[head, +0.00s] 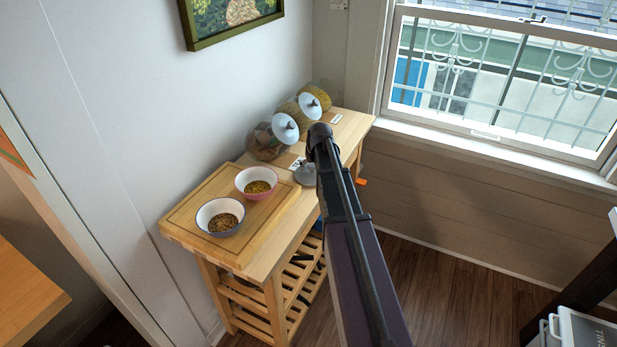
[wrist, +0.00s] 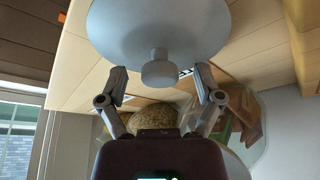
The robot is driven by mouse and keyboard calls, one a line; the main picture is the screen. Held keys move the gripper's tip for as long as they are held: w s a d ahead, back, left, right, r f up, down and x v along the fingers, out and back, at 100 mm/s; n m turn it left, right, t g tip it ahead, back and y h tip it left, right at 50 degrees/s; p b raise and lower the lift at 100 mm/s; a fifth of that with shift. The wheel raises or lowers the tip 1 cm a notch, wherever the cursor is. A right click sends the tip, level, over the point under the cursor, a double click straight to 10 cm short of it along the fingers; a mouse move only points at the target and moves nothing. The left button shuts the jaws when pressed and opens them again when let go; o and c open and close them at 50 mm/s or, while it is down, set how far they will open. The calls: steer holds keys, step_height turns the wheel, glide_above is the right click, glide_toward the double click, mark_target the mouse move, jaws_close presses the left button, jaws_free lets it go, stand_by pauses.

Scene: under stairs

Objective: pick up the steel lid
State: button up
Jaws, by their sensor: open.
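The steel lid (head: 305,175) is a small grey disc on the wooden table, right of the cutting board in the head view, partly hidden behind my arm. In the wrist view the lid (wrist: 158,25) is large at the top, with its round knob (wrist: 160,72) pointing towards my gripper (wrist: 162,80). My gripper is open and empty. Its two fingers stand on either side of the knob, with a visible gap on each side. In the head view my arm hides the fingers.
A cutting board (head: 172,226) holds a blue-rimmed bowl (head: 204,211) and a pink bowl (head: 243,178), both with dry food. Glass jars with pale lids, including one near jar (head: 262,143), stand farther back by the wall. A window is at the right.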

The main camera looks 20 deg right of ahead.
mark_target(312, 165)
stand_by(0.3)
jaws_close()
steer(key=shift+r, duration=0.1)
stand_by(0.4)
step_height(312, 165, up, 3)
steer(key=p, duration=0.3)
steer(key=shift+r, duration=0.15)
steer(key=s+d+r+p, duration=0.1)
steer(key=s+d+p, duration=0.1)
steer(key=s, duration=1.3)
steer(key=shift+s+d+r, duration=0.25)
steer(key=shift+s+d, duration=0.15)
steer(key=shift+d, duration=0.15)
